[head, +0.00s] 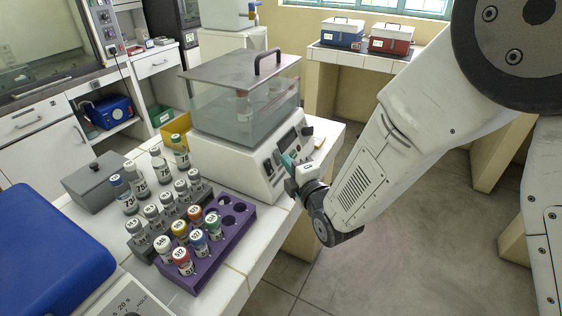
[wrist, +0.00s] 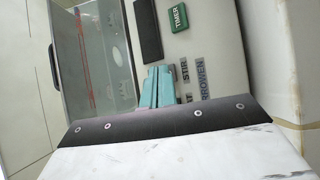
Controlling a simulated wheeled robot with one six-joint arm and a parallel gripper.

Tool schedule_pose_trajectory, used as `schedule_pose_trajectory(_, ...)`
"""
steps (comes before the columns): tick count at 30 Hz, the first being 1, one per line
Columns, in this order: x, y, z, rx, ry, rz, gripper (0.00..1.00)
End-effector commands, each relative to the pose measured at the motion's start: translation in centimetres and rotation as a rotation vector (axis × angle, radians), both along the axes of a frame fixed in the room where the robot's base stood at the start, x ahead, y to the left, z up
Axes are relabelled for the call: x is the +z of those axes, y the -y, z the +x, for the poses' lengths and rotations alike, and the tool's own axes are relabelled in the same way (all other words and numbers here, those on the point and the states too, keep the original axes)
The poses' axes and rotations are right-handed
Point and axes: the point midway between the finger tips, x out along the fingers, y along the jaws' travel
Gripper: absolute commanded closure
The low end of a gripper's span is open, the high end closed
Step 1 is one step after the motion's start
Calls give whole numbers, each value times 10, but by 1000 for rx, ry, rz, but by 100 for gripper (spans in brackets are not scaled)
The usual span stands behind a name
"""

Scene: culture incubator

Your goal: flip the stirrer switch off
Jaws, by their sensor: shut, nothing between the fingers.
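The stirred bath (head: 238,150) is a white unit with a clear tank and a grey handled lid, standing on the white tiled bench. Its sloping front panel (head: 290,145) has a dark display and a dark knob. My gripper (head: 288,160) is at this panel, with teal fingers shut and empty. In the wrist view the fingers (wrist: 156,88) lie over the panel beside the STIR label (wrist: 184,70). Contact is not clear.
A purple rack (head: 240,232) and a grey rack (head: 200,192) with several capped vials stand left of the bath. A grey lidded box (head: 95,182) and a blue lid (head: 45,250) are further left. Open floor (head: 400,240) lies right of the bench.

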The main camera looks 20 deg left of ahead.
Motion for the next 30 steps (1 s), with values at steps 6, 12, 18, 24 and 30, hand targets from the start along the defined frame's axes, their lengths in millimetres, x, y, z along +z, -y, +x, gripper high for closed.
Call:
schedule_pose_trajectory(6,5,8,-1,-1,0,0,100)
schedule_pose_trajectory(12,7,12,-1,0,-1,1,100)
schedule_pose_trajectory(18,7,12,-1,0,0,0,100)
schedule_pose_trajectory(24,16,25,-1,-2,1,1,100)
schedule_pose_trajectory(30,26,42,-3,-2,1,0,100)
